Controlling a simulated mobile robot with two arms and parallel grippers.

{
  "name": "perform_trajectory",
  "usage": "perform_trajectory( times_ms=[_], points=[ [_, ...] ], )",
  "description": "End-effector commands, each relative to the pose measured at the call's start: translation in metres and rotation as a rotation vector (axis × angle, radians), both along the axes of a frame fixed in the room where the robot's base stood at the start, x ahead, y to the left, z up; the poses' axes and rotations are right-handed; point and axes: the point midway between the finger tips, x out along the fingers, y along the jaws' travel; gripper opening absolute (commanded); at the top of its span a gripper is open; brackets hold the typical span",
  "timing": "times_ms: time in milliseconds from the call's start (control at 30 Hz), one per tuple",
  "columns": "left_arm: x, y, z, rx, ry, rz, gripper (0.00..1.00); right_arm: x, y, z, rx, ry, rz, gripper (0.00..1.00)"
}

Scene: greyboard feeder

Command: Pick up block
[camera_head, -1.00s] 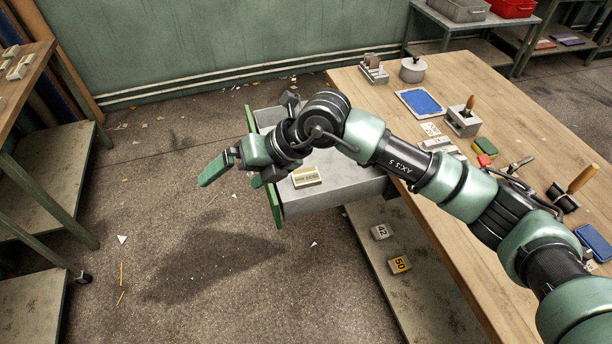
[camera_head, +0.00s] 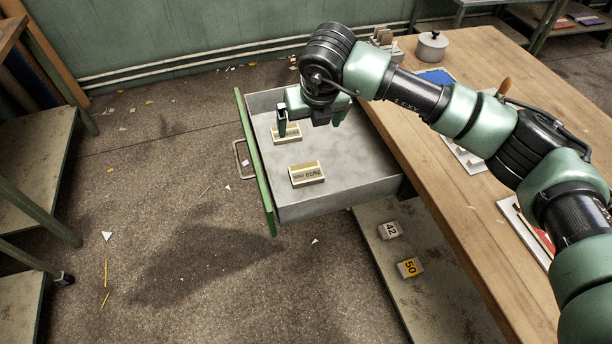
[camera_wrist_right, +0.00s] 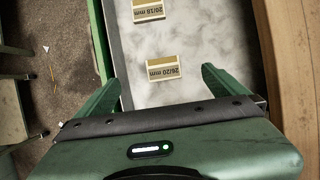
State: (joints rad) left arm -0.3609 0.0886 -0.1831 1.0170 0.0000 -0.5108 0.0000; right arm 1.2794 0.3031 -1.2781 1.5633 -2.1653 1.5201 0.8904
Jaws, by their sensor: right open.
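Two pale blocks with yellowish bands and dark labels lie flat in the open grey drawer (camera_head: 350,165). The nearer block (camera_head: 307,175) lies clear of the gripper in the head view. In the wrist view it reads 26/20 mm (camera_wrist_right: 163,70) and appears between the fingertips, apart from them. The farther block (camera_head: 290,138), partly hidden by a finger in the head view, reads 20/18 mm (camera_wrist_right: 148,10) in the wrist view. My right gripper (camera_head: 311,128) is open and empty above the drawer, fingers pointing down. My left gripper is not in view.
The drawer's green front (camera_head: 256,165) with a handle faces left. A wooden bench (camera_head: 450,230) stands right, holding a lidded pot (camera_head: 432,46). Blocks marked 42 (camera_head: 390,230) and 50 (camera_head: 410,268) lie on a lower shelf (camera_head: 385,275). Floor on the left has scattered scraps.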

Motion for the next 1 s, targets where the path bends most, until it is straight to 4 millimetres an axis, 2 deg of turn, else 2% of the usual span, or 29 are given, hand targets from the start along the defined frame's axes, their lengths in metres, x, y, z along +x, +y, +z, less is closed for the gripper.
perform_trajectory(
  times_ms=[33, 167, 433, 600, 767, 1000],
  points=[
    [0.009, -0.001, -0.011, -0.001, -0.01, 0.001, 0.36, 0.0, 0.0, -0.018, 0.001, 0.001, 0.0, 1.0],
    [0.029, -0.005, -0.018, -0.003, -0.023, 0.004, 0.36, 0.0, 0.0, -0.045, 0.001, 0.001, 0.0, 1.0],
    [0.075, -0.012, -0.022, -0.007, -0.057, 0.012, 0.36, 0.0, 0.001, -0.114, 0.002, 0.001, 0.001, 1.0],
    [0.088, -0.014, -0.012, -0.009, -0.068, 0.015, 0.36, 0.0, 0.001, -0.132, 0.003, 0.001, 0.001, 1.0],
    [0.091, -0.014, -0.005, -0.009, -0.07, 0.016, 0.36, 0.004, 0.002, -0.143, 0.002, 0.003, 0.0, 1.0],
    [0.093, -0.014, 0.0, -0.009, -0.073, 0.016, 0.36, 0.012, 0.004, -0.169, 0.001, 0.003, 0.001, 1.0]
  ],
)
